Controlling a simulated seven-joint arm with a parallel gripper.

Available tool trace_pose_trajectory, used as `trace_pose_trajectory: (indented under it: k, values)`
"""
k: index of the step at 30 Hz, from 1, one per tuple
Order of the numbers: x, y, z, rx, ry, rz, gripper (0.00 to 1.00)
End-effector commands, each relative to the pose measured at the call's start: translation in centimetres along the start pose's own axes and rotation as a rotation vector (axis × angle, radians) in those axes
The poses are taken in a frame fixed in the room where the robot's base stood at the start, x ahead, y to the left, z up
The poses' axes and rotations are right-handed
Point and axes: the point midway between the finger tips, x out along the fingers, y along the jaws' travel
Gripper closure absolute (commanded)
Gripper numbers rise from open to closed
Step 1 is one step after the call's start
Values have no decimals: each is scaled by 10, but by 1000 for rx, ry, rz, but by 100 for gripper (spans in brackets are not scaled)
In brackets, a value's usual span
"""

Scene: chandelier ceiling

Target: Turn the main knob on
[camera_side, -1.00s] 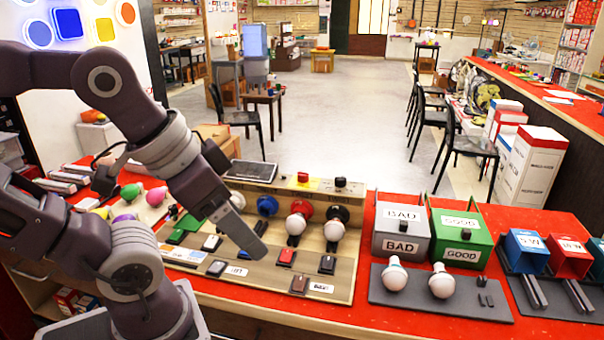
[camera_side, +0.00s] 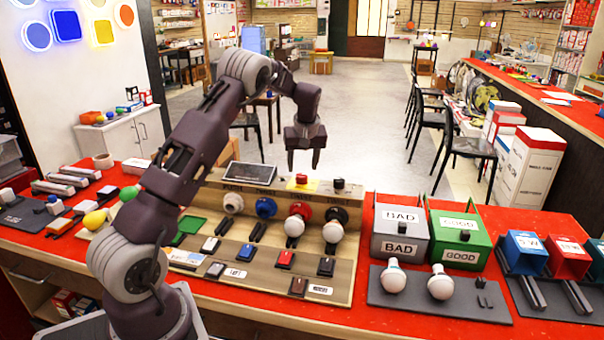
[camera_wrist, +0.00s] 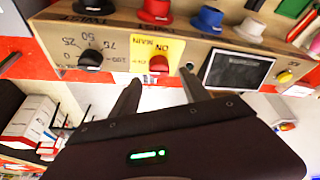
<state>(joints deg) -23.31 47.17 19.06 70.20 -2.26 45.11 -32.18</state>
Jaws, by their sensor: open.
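The main knob is a small red knob (camera_wrist: 158,64) on a yellow plate marked MAIN, ON and OFF, on the panel's top strip. In the side view the red knob (camera_side: 301,180) sits at the back of the wooden test panel (camera_side: 345,280). My gripper (camera_side: 303,168) points down just above it, apart from it. In the wrist view my gripper (camera_wrist: 160,84) is open and empty, its two fingers on either side of the knob's line. Which mark the knob points to is too small to tell.
A black dial (camera_wrist: 90,60) with number marks and a dark tablet screen (camera_wrist: 238,70) flank the knob. Bulbs sit in sockets in front. BAD (camera_side: 400,235) and GOOD (camera_side: 460,240) boxes stand to the right. The space above the panel is free.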

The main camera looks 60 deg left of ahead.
Motion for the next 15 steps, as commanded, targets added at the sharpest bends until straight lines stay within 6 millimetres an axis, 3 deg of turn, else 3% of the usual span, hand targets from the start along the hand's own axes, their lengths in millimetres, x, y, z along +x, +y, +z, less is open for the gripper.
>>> trace_pose_trajectory:
  k: [6, 15]
  values:
    - [36, 0, 0, 2, -1, 0, 46]
    - [43, 1, 0, 2, 0, 2, 46]
